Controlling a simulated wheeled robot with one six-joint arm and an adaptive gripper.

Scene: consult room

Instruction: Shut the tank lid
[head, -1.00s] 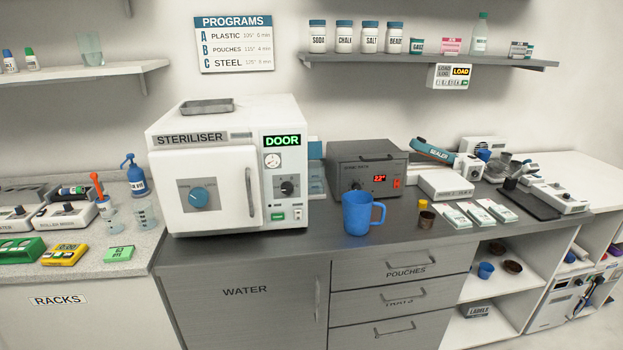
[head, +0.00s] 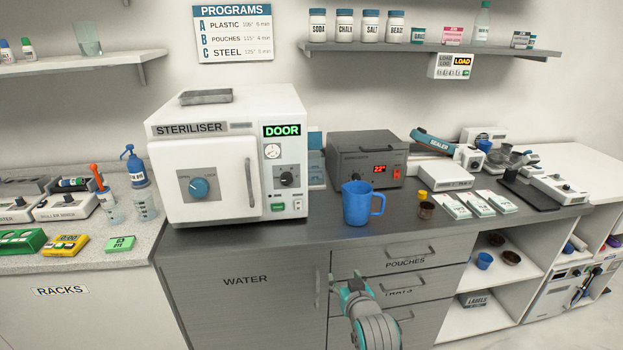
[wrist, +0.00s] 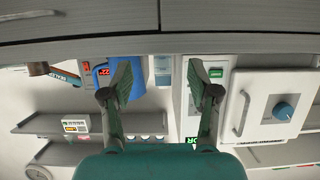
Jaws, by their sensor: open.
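No part marked as a tank or tank lid shows, and I cannot tell which thing carries it. The white steriliser (head: 222,212) stands on the counter with its front door shut and its display reading DOOR. A shallow metal tray (head: 205,97) lies on its top. A dark grey box (head: 350,150) with a red display stands to its right, its top looking closed. My gripper (head: 352,285) is low in front of the drawers, below the counter edge. In the wrist view my gripper (wrist: 168,75) is open and empty, its fingers spread.
A blue jug (head: 357,204) stands on the counter in front of the grey box. A small brown pot (head: 426,210), white packets (head: 478,203) and a sealer (head: 432,141) are farther right. A shelf (head: 430,48) hangs above. The counter strip before the steriliser is clear.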

